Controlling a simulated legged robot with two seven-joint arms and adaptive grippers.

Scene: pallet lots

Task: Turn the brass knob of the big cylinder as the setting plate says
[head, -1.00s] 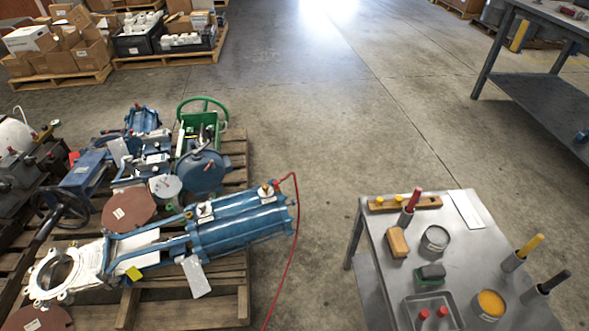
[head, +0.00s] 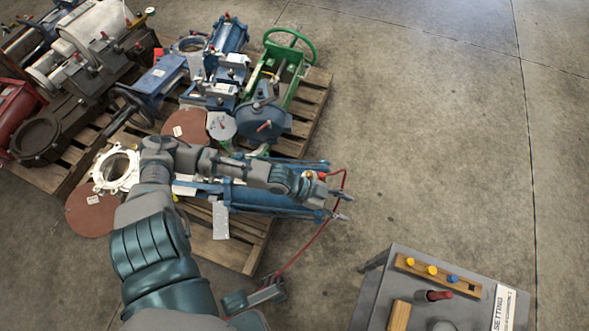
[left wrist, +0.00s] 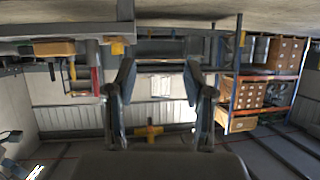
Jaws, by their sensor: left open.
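The big blue cylinder (head: 262,199) lies on a pallet, partly hidden under my left arm. My left gripper (head: 341,197) is open at the cylinder's right end, near the red hose.
A red hose (head: 305,247) arcs beside the cylinder. A green handwheel (head: 290,46) and other valves crowd the pallet. The floor at right is clear.

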